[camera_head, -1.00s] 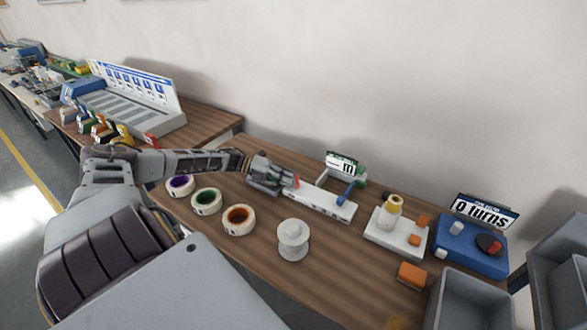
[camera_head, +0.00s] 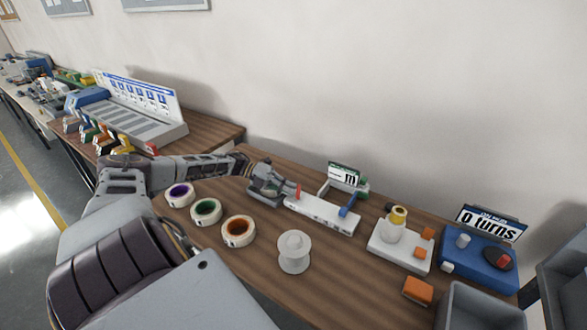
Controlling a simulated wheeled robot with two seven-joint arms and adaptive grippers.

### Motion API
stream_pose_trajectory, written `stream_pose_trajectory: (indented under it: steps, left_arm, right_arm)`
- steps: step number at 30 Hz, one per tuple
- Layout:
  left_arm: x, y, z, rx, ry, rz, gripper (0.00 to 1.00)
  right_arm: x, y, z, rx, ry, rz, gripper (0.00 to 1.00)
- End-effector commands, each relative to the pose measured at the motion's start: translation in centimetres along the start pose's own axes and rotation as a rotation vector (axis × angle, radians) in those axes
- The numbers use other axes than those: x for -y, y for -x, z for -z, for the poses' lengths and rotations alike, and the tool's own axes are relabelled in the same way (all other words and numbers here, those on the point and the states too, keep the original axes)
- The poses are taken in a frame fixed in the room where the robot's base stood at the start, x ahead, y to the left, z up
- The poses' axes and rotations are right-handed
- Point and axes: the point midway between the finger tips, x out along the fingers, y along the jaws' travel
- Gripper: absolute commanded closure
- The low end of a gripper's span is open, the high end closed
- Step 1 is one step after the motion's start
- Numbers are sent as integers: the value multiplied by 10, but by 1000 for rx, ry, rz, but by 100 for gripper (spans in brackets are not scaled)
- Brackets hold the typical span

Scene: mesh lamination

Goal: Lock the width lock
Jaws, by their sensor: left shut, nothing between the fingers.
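A white flat device (camera_head: 322,213) lies on the wooden table, with a small red part (camera_head: 298,191) at its left end and a blue lever (camera_head: 348,206) near its right end. I cannot tell which of these parts is the width lock. My left gripper (camera_head: 284,192) reaches in from the left and is shut and empty at the device's left end, close beside the red part. Whether it touches the red part is too small to tell. A green and white piece with a small display (camera_head: 343,174) stands behind the device. My right gripper is not in view.
Rolls with purple (camera_head: 180,194), green (camera_head: 206,211) and orange (camera_head: 238,231) centres and a white spool (camera_head: 294,251) stand in front. To the right are a white base (camera_head: 385,252), a blue turn counter (camera_head: 470,250), an orange block (camera_head: 418,290) and a grey bin (camera_head: 475,305).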

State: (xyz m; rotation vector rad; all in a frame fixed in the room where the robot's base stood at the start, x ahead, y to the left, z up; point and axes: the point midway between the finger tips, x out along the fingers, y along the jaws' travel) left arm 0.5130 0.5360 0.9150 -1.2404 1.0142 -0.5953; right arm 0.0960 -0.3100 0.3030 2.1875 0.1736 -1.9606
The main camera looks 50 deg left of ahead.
Motion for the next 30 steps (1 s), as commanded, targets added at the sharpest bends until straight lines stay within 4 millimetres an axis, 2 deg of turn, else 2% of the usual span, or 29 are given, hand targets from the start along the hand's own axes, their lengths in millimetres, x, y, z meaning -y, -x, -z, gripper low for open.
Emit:
stream_pose_trajectory:
  steps: [19,30]
  left_arm:
    - [-2,7,1,-47,-15,2,100]
    - [-3,11,2,-44,-14,1,100]
  right_arm:
    - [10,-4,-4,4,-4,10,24]
    - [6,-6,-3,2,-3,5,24]
